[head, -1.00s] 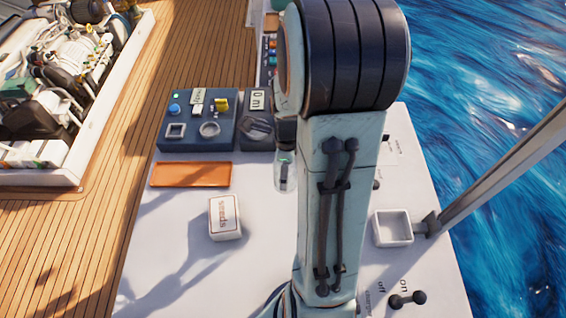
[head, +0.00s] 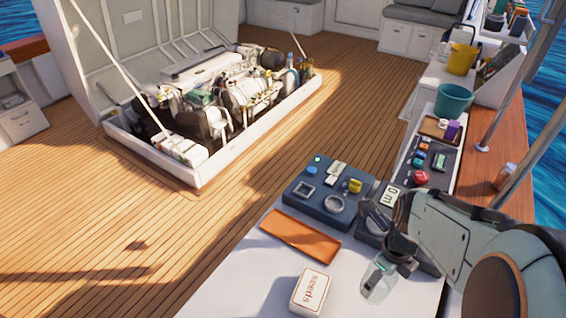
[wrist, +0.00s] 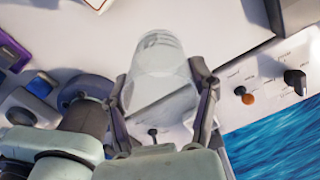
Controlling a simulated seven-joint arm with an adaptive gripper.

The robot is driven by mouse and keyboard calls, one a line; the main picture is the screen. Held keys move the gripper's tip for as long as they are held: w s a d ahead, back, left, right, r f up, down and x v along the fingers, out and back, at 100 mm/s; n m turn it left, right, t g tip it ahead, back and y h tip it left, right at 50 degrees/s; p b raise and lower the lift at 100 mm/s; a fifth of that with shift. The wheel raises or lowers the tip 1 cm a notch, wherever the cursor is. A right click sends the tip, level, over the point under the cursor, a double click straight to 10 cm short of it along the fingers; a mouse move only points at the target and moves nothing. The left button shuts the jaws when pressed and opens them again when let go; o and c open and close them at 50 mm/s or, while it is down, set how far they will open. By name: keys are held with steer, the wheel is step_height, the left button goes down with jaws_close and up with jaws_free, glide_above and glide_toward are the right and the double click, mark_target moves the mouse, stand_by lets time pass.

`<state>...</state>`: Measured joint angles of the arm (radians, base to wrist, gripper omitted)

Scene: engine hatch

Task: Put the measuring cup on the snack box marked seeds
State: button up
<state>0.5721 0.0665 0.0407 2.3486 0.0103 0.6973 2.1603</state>
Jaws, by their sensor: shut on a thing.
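The measuring cup (head: 379,280) is clear and see-through, to the right of the snack box in the head view. My gripper (head: 402,252) is shut on it. In the wrist view, the cup (wrist: 158,62) sits between the two fingers (wrist: 163,98). The white snack box (head: 311,292) marked "seeds" in red lies on the white counter, near the bottom of the head view. The cup is apart from the box; its exact height above the counter is hard to tell.
An orange-brown tray (head: 299,237) lies behind the box. A dark blue panel (head: 325,216) with small items stands behind the tray. A scale-like device (head: 388,197) reading 0 is near my arm. White counter (head: 258,277) left of the box is clear.

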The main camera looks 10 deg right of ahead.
steer(key=w+a+n, duration=0.1)
steer(key=w+a, duration=0.3)
steer(key=w, duration=0.1)
steer(key=n, duration=0.3)
glide_above(311, 289)
step_height(311, 289, down, 9)
steer(key=shift+f, duration=0.1)
steer(key=shift+f, duration=0.15)
steer(key=o, duration=1.2)
